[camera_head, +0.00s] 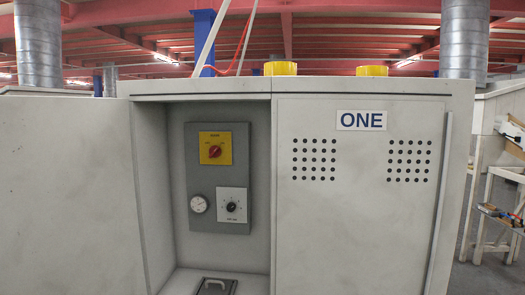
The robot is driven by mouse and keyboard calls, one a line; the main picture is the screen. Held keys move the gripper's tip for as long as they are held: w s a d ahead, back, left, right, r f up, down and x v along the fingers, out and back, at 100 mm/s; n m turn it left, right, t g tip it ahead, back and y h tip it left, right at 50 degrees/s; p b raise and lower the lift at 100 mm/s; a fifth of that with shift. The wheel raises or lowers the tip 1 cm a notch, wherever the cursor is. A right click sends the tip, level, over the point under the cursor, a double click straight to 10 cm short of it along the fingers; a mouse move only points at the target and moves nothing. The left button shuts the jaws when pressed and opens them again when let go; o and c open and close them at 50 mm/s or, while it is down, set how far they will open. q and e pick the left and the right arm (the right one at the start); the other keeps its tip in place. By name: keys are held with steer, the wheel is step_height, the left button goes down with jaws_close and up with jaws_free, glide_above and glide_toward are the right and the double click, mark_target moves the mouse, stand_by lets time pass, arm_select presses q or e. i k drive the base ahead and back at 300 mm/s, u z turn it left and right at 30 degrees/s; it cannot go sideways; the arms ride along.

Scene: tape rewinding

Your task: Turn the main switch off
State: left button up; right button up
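The main switch appears to be the red rotary knob (215,150) on a yellow square plate (215,139). It sits at the top of a grey panel (203,213) inside the open left bay of a light grey cabinet (301,87). The markings beside the knob are too small to read, so I cannot tell its setting. Neither of my grippers shows in the head view.
A dark hatch with a handle (214,286) lies on the bay floor. The left door (65,195) stands open; the right door marked ONE (360,220) is shut.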

mark_target(214, 152)
steer(key=u, duration=0.1)
steer(key=i, duration=0.9)
steer(key=u, duration=0.45)
